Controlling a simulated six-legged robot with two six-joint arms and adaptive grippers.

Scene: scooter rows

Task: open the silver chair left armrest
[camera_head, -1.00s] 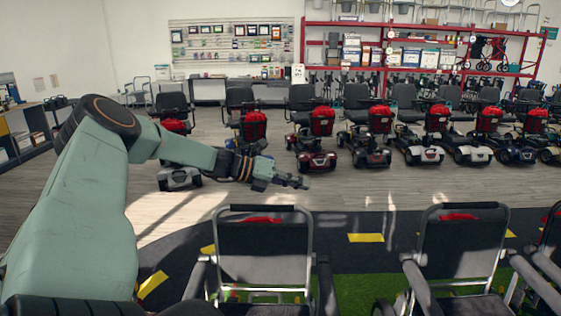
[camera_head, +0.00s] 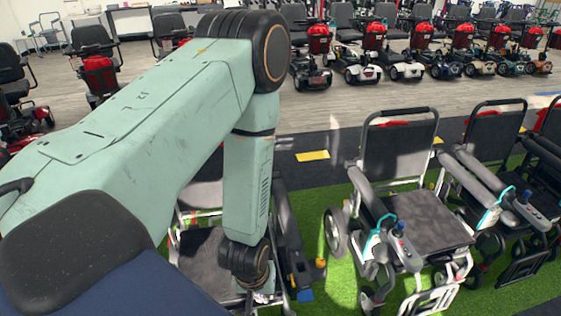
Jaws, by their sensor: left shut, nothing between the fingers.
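A wheelchair with a silver-grey frame and black seat (camera_head: 200,262) stands below my left arm, which hides much of its backrest and one side. Its dark armrest (camera_head: 290,245) on the picture's right side runs toward the front. My left gripper (camera_head: 263,297) points down beside this armrest, at the bottom of the camera_head view. It is shut with nothing held. Its fingertips are small and partly unclear, so I cannot tell whether they touch the chair. Its other armrest is hidden by my arm. My right gripper is not in view.
A second silver-framed wheelchair (camera_head: 425,220) stands to the right, with more wheelchairs (camera_head: 495,130) beyond it. Green turf (camera_head: 315,205) shows between the chairs. Red and black scooters (camera_head: 372,40) line the back, with open grey floor (camera_head: 335,105) before them.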

